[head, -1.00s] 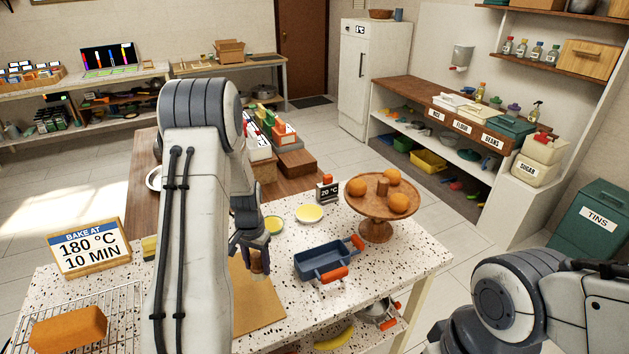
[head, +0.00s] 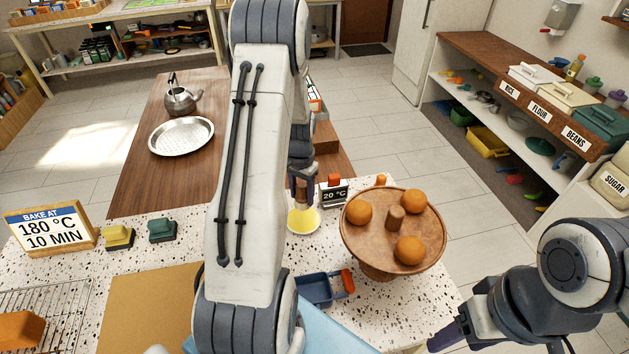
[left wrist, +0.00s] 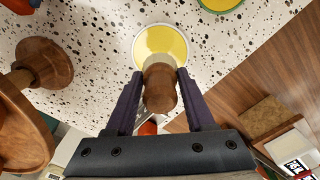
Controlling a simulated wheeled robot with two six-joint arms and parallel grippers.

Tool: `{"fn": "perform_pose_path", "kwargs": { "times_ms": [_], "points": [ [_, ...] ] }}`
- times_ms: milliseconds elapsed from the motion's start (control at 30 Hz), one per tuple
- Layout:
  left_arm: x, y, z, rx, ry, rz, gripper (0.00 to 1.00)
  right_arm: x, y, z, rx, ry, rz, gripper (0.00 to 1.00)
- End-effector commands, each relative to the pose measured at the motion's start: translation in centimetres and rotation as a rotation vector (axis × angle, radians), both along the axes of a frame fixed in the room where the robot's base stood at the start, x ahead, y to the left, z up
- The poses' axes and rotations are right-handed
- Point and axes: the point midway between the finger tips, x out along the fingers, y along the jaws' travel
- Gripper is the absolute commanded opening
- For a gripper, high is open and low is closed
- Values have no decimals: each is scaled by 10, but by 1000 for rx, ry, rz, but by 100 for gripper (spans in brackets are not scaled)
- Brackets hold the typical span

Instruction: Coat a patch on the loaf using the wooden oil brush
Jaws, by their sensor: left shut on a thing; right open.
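My left gripper (head: 302,178) is shut on the wooden oil brush (head: 301,194), whose rounded brown handle (left wrist: 160,92) sits between the fingers in the left wrist view. The brush points down at a white dish of yellow oil (head: 304,221), which also shows in the left wrist view (left wrist: 146,41). I cannot tell whether the bristles touch the oil. The brown loaf (head: 20,329) lies on a wire rack (head: 62,312) at the front left, partly cut off, far from the brush. My right gripper (head: 447,338) is open and empty at the lower right, partly out of view.
A wooden fruit stand (head: 376,253) with oranges stands right of the dish, beside a 20 °C display (head: 334,193). A blue tray (head: 314,289) sits in front. A tan board (head: 140,310) lies between rack and arm. A green-rimmed dish (left wrist: 222,4) shows near the oil.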

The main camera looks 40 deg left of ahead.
Motion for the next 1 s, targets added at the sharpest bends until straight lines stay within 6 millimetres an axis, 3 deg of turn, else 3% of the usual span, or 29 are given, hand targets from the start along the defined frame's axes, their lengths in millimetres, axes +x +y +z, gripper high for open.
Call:
{"fn": "perform_pose_path", "kwargs": {
  "times_ms": [267,633,1000],
  "points": [
    [-1,1,-17,0,1,2,9,0,0,-14,0,0,-2,62],
    [0,0,-55,0,0,0,9,0,0,-45,0,0,-1,62],
    [0,0,-60,0,0,0,9,0,0,-48,0,0,-1,62]
  ]
}}
